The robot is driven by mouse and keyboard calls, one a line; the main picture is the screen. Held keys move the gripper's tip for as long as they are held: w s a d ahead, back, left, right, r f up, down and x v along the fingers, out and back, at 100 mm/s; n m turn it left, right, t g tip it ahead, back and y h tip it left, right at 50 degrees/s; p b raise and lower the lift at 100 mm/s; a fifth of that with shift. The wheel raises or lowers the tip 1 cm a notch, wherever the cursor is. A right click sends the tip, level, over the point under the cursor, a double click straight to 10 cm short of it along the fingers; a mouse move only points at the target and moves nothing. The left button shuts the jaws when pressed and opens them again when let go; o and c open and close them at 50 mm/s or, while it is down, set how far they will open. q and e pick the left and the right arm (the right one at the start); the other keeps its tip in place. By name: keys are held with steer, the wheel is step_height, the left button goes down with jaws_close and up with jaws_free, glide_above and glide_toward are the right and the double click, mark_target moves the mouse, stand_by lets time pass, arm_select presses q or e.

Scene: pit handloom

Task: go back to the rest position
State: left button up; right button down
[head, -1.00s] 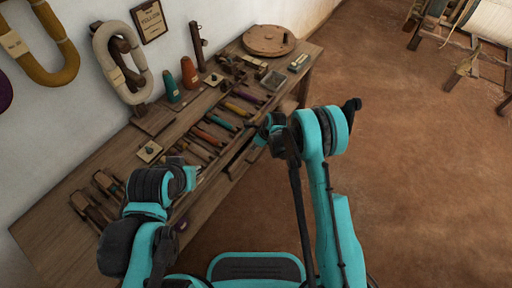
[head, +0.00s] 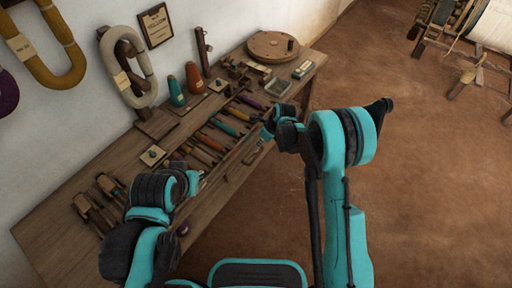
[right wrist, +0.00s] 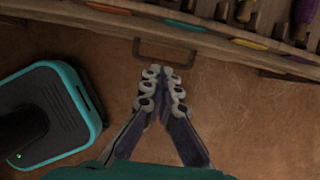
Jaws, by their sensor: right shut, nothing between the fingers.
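My right gripper (head: 268,130) is beside the front edge of the wooden workbench (head: 60,215), in front of the tool row. In the right wrist view its fingers (right wrist: 163,82) are together and empty, over the brown floor and just short of a dark drawer handle (right wrist: 163,52). They look apart from the handle. My left gripper (head: 197,181) is low over the bench's left part, mostly hidden behind its own wrist, so its fingers cannot be made out.
Coloured shuttles or tools (head: 223,127) lie in a row on the bench. Teal (head: 176,92) and orange (head: 194,77) cones and a round wooden disc (head: 272,46) stand farther back. A loom (head: 465,35) is at upper right. The floor (head: 440,180) between is clear.

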steer(key=shift+v, duration=1.65)
steer(key=s+d+r+n+t+h, duration=0.1)
steer(key=s+d+r+n, duration=0.45)
steer(key=r, duration=0.35)
steer(key=s+d+r+n+t+h, duration=0.1)
steer(key=s+d+r+n, duration=0.3)
steer(key=s+r+n, duration=0.4)
steer(key=s+d+r+n+t, duration=0.1)
steer(key=s+d+n, duration=0.2)
steer(key=s+n, duration=0.2)
steer(key=s+d+r+n+t+h, duration=0.1)
steer(key=s+d+n, duration=0.3)
steer(key=s, duration=0.5)
steer(key=shift+s+r+n+t+h, duration=0.2)
steer(key=shift+r+n+t+h, duration=0.1)
steer(key=shift+n, duration=0.85)
steer(key=shift+d, duration=0.1)
